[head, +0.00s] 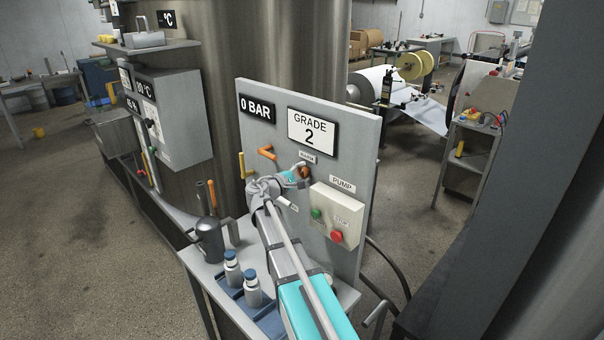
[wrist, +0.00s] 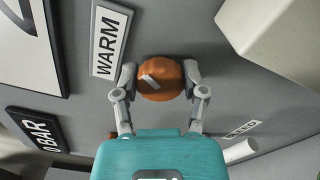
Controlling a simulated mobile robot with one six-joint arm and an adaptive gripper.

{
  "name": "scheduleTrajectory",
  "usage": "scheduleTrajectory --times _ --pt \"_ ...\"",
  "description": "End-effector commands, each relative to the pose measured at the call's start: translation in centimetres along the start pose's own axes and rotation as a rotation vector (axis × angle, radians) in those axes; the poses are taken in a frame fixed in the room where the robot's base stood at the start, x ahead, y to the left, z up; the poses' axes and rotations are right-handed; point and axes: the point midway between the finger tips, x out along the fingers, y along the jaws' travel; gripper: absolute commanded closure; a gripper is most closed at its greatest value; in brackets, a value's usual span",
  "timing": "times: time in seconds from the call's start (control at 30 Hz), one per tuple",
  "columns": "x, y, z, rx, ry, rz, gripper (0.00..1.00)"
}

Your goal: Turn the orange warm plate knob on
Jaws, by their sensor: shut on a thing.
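The orange warm plate knob (wrist: 160,82) sits on the grey panel beside the "WARM" label (wrist: 108,43) in the wrist view. It is round with a pale pointer mark lying slantwise across its face. My gripper (wrist: 160,80) is shut on the knob, one finger on each side. In the head view the knob (head: 305,172) shows just under its label, partly hidden by my gripper (head: 300,172).
The pump box (head: 337,214) with green and red buttons is right of the knob. A jug (head: 209,240) and two blue-capped bottles (head: 252,288) stand on the shelf below. A "FEED" label (wrist: 243,129) is nearby.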

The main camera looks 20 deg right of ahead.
Motion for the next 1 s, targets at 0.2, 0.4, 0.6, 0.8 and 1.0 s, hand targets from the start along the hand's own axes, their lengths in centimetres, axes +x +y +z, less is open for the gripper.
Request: scheduleTrajectory --times 0.2,0.4,0.6,0.8,1.0 --pt "0.07 -0.1 0.04 0.201 -0.001 -0.001 0.92" --pt "0.08 -0.15 0.04 0.358 -0.002 -0.001 0.92" --pt "0.09 -0.19 0.04 0.46 -0.002 -0.001 0.92" --pt "0.1 -0.2 0.04 0.507 -0.002 -0.001 0.92" --pt "0.11 -0.21 0.04 0.515 -0.002 -0.001 0.92"
